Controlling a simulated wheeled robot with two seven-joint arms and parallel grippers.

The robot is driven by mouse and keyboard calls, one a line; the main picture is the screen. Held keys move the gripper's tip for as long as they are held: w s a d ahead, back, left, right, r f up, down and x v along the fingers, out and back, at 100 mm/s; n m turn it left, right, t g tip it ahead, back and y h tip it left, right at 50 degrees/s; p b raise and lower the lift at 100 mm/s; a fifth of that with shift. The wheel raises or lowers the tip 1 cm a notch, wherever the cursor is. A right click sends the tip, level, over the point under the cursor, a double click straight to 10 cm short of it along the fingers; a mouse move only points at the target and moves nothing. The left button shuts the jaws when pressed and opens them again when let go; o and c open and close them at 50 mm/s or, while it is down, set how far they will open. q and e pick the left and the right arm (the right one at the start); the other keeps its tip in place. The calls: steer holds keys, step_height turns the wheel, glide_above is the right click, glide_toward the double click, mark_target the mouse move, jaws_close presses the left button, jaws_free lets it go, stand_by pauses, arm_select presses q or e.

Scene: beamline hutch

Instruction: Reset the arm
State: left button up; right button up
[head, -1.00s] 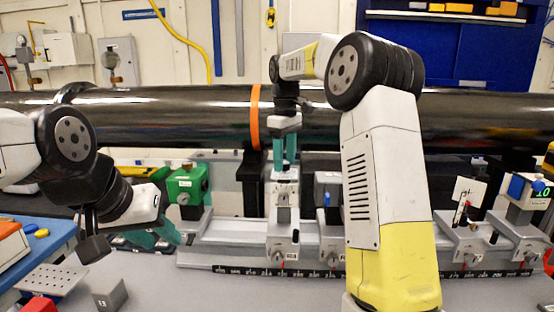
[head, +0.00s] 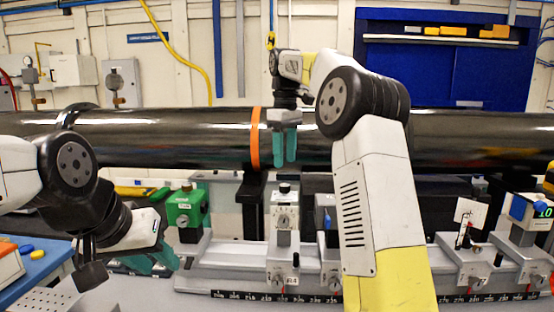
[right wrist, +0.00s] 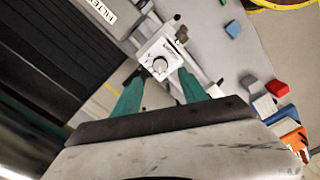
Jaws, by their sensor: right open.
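My right gripper (head: 285,146) points down with its teal fingers apart and empty. It hangs in front of the black pipe, above a grey-white unit with a round dial (head: 285,218) on the rail. In the right wrist view, the teal fingers (right wrist: 160,95) stand apart, with the dial unit (right wrist: 160,58) beyond and between their tips. My left gripper (head: 155,260) is low at the left, its teal fingers pointing right near the left end of the rail. Whether its fingers are apart is hard to see.
A long rail (head: 230,262) with a scale carries several units, including a green box (head: 187,208) near its left end. The black pipe (head: 180,140) with an orange band (head: 255,138) runs behind. A blue tray (head: 40,266) is at the left. Loose blocks show in the right wrist view (right wrist: 277,88).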

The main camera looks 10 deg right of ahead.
steer(key=s+d+m+t+y, duration=0.1)
steer(key=s+d+m+t, duration=0.2)
steer(key=s, duration=1.3)
steer(key=s+a+f+m+t+y, duration=0.1)
steer(key=s+f+m+t, duration=0.2)
steer(key=s+f+m, duration=0.3)
steer(key=s+f, duration=0.4)
steer(key=s, duration=0.4)
steer(key=shift+a, duration=0.4)
stand_by(0.9)
